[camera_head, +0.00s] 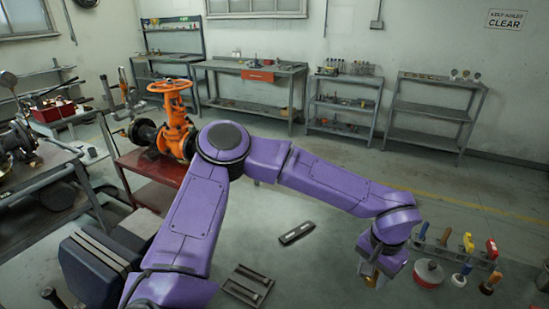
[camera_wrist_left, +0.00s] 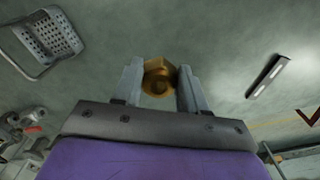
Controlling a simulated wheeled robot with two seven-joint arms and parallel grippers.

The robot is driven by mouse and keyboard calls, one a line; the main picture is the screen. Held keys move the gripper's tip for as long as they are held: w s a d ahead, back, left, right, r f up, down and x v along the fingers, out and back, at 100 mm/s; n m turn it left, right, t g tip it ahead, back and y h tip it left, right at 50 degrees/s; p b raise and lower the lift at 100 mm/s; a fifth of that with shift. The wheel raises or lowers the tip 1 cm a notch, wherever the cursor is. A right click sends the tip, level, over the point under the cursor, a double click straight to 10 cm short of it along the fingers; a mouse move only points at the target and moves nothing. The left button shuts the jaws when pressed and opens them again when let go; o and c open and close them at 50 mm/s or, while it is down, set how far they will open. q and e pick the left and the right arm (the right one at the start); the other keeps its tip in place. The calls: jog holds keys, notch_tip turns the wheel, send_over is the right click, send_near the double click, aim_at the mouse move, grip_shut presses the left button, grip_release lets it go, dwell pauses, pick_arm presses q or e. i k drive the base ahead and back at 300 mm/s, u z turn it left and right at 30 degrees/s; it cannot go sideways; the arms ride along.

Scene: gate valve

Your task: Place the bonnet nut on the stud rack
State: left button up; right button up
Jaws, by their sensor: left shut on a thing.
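My left gripper (camera_head: 374,270) hangs at the lower right of the head view, at the end of my purple arm. In the left wrist view, its two grey fingers (camera_wrist_left: 159,70) are shut on a brass-coloured bonnet nut (camera_wrist_left: 158,83), which sits between the fingertips with its round opening showing. Only a small yellowish part of the nut (camera_head: 372,281) shows in the head view. The nut is held in the air. I cannot tell which thing in view is the stud rack. My right gripper is not in view.
An orange gate valve (camera_head: 178,125) stands on a red table (camera_head: 160,168) at the left. A rail of colour-handled tools (camera_head: 455,255) and a red pot (camera_head: 429,273) are right of the gripper. A dark bar (camera_head: 297,233) and slotted tray (camera_head: 247,285) lie lower centre.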

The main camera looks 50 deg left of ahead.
aim_at(248, 284)
jog(key=z, duration=1.3)
jog(key=k, duration=1.15)
jog(key=u, duration=1.65)
